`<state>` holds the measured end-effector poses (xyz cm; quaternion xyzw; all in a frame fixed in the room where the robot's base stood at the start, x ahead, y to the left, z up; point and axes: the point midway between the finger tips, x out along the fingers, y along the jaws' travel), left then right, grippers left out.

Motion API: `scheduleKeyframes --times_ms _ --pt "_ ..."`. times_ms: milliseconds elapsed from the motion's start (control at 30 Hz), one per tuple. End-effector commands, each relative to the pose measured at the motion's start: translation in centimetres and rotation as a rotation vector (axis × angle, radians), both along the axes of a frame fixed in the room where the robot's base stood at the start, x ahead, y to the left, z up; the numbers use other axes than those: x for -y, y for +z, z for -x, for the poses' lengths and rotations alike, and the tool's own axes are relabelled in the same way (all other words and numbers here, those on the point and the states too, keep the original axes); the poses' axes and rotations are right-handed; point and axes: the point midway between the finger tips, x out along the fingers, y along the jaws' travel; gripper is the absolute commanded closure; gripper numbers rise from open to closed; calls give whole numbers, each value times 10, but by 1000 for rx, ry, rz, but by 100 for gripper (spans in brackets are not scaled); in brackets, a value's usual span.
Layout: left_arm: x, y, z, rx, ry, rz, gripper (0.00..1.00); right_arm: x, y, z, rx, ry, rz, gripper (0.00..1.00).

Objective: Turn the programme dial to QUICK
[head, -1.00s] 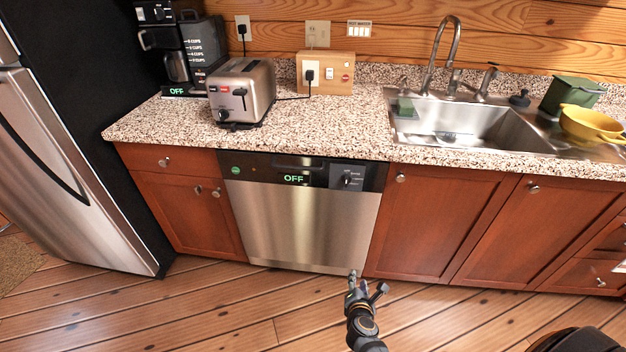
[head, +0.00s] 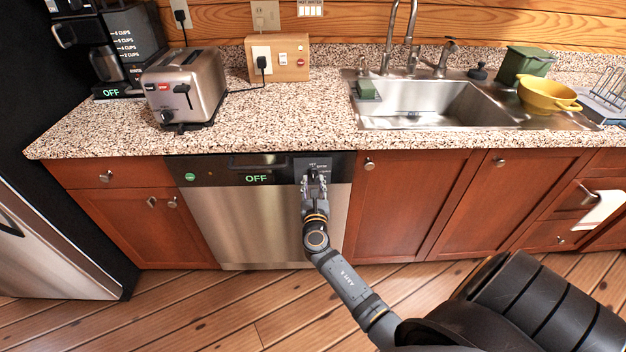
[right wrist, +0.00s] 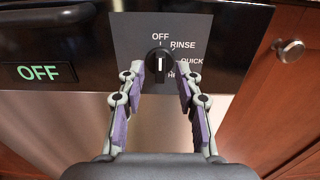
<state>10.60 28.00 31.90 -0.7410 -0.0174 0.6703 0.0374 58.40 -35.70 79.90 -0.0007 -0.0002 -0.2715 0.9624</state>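The dishwasher (head: 245,215) has a black control strip with a green lit OFF display (head: 257,178). In the right wrist view the display (right wrist: 38,72) also reads OFF. The programme dial (right wrist: 159,65) is a black knob with a white line pointing up at OFF. RINSE, QUICK and a partly hidden label starting with HE run down its right side. My right gripper (right wrist: 159,84) is open, with one finger on each side of the dial and a gap to it on both sides. My left gripper is not in view.
A round green button (head: 190,177) sits at the control strip's left end, and a handle recess (right wrist: 48,20) lies above the display. A cabinet door with a knob (right wrist: 291,49) is right of the dial. The counter (head: 290,125) above holds a toaster (head: 185,85).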

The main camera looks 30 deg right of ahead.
Motion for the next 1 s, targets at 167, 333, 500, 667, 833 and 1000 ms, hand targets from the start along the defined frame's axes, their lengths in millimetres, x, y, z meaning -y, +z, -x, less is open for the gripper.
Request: scheduleKeyframes --times_ms 167,333,500,667,833,1000 --pt "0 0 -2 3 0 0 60 8 0 -12 1 0 -1 66" --pt "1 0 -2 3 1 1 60 9 -1 -13 0 0 -1 66" --pt "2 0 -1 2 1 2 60 8 -1 -13 0 0 -2 77" --pt "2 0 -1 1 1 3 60 8 -1 -13 0 0 -2 98" --pt "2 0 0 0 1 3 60 8 -1 -13 0 0 -2 100" --pt "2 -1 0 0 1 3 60 8 -1 -13 5 0 -11 100"
